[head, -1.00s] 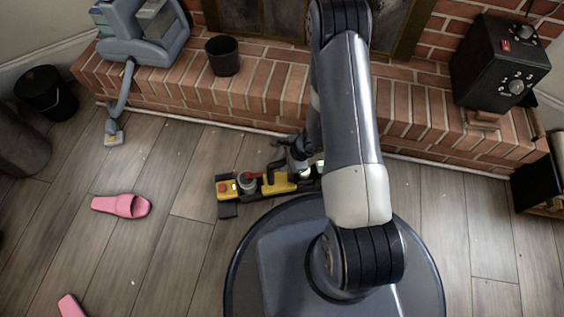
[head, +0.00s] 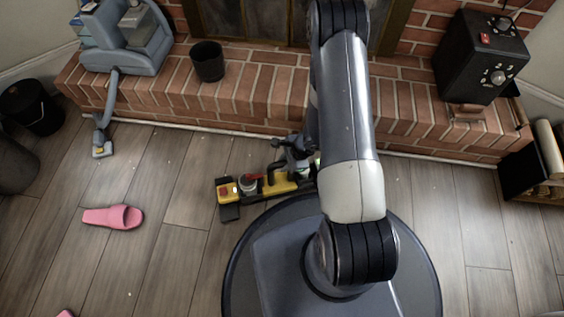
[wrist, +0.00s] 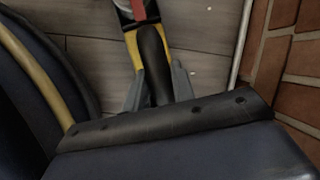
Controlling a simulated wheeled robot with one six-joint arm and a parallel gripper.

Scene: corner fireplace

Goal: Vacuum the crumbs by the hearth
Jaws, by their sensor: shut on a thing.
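A yellow, black and red hand vacuum (head: 268,184) is low over the floor beside my base, its nozzle end pointing left. My gripper (head: 298,158) is shut on its dark handle; whether the nozzle touches the floor I cannot tell. In the wrist view, my gripper's grey fingers (wrist: 158,92) stand on both sides of the black handle (wrist: 153,58), with yellow and red body parts beyond. Small pale crumbs are scattered over the grey plank floor; one crumb (head: 129,294) is at the lower left. The brick hearth (head: 250,92) runs across behind. My arm hides part of the hearth and floor.
A pink slipper (head: 113,217) lies on the left floor, and another is cut off below. A grey-blue machine (head: 128,45) with a hose stands on the hearth, near a dark pot (head: 208,62). A black bucket (head: 33,115) is far left. A black box (head: 480,57) is right.

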